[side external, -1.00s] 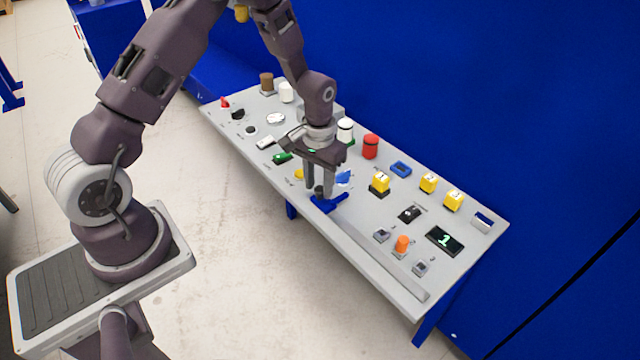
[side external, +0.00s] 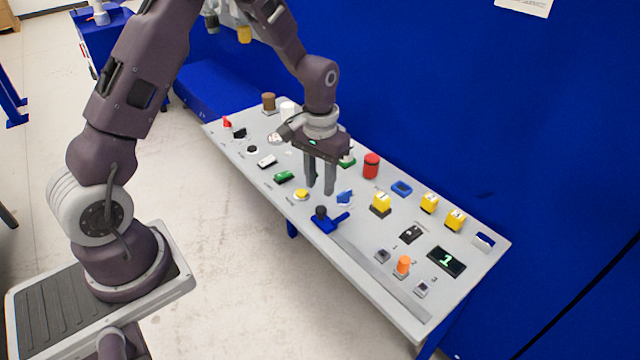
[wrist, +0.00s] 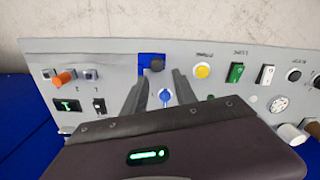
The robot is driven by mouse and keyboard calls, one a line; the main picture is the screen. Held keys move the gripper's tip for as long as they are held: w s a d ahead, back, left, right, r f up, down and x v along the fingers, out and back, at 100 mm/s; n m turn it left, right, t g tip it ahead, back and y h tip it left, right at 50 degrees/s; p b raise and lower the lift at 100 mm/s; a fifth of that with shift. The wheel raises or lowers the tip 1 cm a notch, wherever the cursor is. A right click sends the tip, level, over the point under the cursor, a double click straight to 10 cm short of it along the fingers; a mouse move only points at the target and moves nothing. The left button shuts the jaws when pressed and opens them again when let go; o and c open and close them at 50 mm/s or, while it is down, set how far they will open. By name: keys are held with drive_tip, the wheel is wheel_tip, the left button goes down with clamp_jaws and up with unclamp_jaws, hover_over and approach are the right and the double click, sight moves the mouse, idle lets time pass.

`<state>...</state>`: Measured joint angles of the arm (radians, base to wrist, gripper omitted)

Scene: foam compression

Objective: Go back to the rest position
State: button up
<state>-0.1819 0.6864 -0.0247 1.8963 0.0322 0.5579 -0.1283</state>
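My gripper (side external: 320,190) hangs above the panel in the side external view, pointing down. Its two fingers are apart with nothing between them. In the wrist view the fingertips (wrist: 160,72) are also spread. The blue slider handle (side external: 328,220) with a black knob (side external: 321,211) sits at one end of a grey track, below and in front of the fingers and clear of them. The wrist view shows the handle's black knob (wrist: 157,65) just beyond the fingertips.
The panel carries a yellow button (side external: 302,194), a blue knob (side external: 345,197), a red cylinder (side external: 371,165), yellow numbered blocks (side external: 380,203), an orange cylinder (side external: 403,265) and a lit display (side external: 446,260). A blue wall (side external: 530,120) stands behind. The air above the panel's right half is clear.

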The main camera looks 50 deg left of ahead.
drive_tip(key=s+d+r+m+t, duration=0.1)
drive_tip(key=s+d+r+t, duration=0.1)
drive_tip(key=s+r, duration=0.5)
drive_tip(key=s+d+r+m+t, duration=0.1)
drive_tip(key=s+d+r, duration=0.15)
drive_tip(key=r, duration=0.85)
drive_tip(key=s+d+r+t, duration=0.1)
drive_tip(key=s+r, duration=0.1)
drive_tip(key=s, duration=0.5)
drive_tip(key=s+d+r+m+t, duration=0.1)
drive_tip(key=s+r, duration=0.1)
drive_tip(key=s, duration=0.5)
drive_tip(key=shift+s+r+t, duration=0.2)
drive_tip(key=shift+s+t, duration=0.1)
